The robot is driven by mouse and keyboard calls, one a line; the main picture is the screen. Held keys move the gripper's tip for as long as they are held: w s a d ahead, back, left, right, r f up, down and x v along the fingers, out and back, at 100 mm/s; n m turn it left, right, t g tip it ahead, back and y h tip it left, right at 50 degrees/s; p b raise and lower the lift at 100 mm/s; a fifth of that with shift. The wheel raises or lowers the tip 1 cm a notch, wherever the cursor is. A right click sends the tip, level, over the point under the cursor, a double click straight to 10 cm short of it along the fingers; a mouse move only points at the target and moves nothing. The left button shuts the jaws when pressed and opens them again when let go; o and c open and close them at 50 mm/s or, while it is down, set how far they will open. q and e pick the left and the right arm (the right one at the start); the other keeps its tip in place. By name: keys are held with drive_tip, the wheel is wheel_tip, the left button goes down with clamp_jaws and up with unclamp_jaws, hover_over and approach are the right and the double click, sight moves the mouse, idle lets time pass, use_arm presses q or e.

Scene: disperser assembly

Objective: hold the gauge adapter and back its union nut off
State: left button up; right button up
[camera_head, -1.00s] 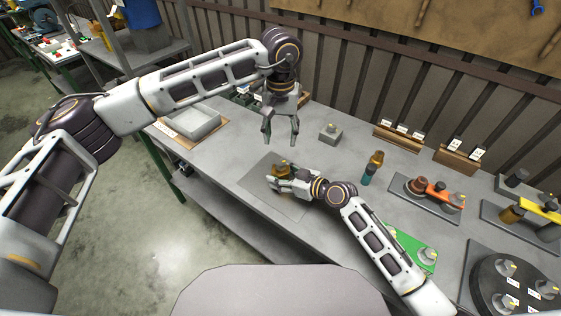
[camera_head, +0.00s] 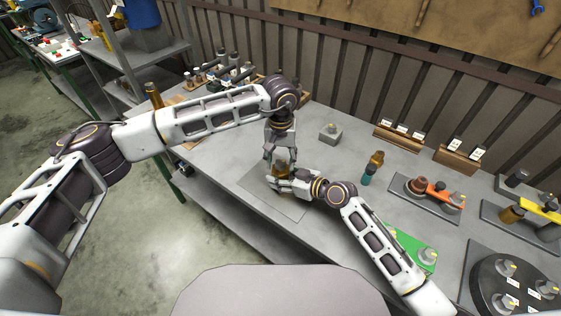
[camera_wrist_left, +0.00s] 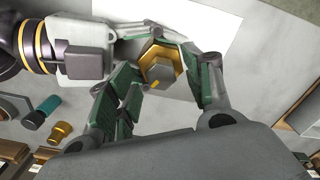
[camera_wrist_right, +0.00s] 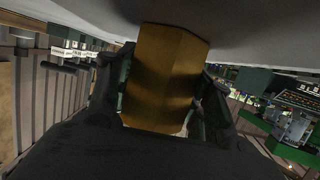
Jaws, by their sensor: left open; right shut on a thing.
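The gauge adapter (camera_head: 281,167) is a brass-coloured part with a hexagonal nut, over the grey mat on the bench. My right gripper (camera_head: 284,183) is shut on it from the side. In the right wrist view its brass hexagonal body (camera_wrist_right: 165,80) fills the space between the fingers. My left gripper (camera_head: 279,156) is open just above the adapter, pointing down. In the left wrist view the brass hex nut (camera_wrist_left: 160,68) lies between the spread left fingers (camera_wrist_left: 160,95), with the right gripper behind it. Whether the left fingers touch the nut cannot be told.
A grey block with a fitting (camera_head: 329,133) stands behind the grippers. Trays with orange (camera_head: 437,192) and yellow parts, a green plate (camera_head: 415,250) and a dark round stand (camera_head: 510,285) fill the right side. The mat's front (camera_head: 280,205) is clear.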

use_arm(q)
drive_tip(key=shift+f, duration=0.7)
drive_tip(key=c, duration=1)
